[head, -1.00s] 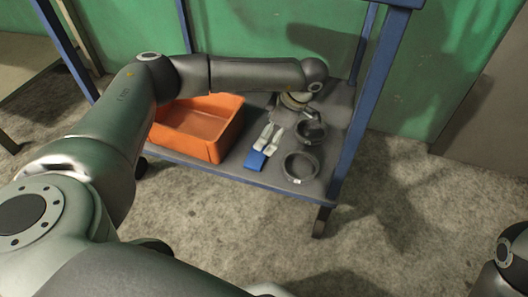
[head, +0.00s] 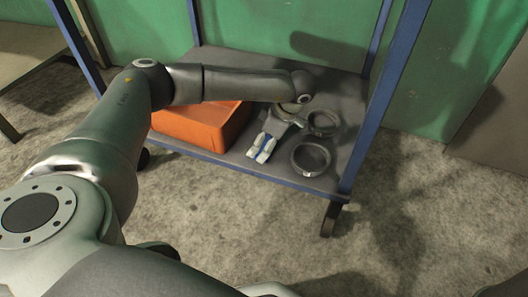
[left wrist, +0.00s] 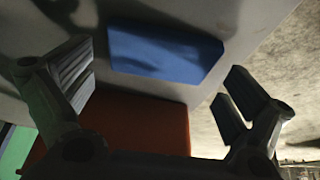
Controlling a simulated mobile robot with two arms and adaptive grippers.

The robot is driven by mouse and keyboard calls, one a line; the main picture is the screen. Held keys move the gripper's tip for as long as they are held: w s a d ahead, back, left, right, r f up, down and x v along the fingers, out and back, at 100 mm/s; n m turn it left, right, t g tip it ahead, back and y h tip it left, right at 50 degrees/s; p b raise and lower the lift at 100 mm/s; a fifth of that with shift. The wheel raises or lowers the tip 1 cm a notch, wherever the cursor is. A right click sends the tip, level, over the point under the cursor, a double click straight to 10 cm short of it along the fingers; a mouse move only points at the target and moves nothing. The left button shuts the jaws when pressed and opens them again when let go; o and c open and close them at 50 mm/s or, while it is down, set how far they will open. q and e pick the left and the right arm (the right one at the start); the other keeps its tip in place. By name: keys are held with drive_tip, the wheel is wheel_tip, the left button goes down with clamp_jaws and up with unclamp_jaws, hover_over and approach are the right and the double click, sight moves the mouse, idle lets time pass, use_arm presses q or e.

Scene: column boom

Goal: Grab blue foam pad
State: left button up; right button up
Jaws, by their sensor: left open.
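The blue foam pad (left wrist: 165,50) lies on the grey shelf and shows in the left wrist view between and beyond my open fingers. In the head view a strip of the blue pad (head: 265,148) shows between the fingertips of my left gripper (head: 262,149). The left gripper also frames the left wrist view (left wrist: 160,95), with a finger at each side and the pad apart from both. It is open and empty. My right gripper is not in view.
An orange bin (head: 190,130) stands left of the gripper on the shelf. Two dark round rings, one nearer (head: 311,158) and one farther (head: 323,123), lie to the right. Blue cart posts (head: 392,85) rise at the corners.

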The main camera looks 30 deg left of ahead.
use_arm(q)
drive_tip(key=shift+a+f, duration=0.1)
drive_tip(key=shift+f, duration=0.2)
drive_tip(key=c, duration=0.7)
drive_tip(key=shift+r, duration=0.2)
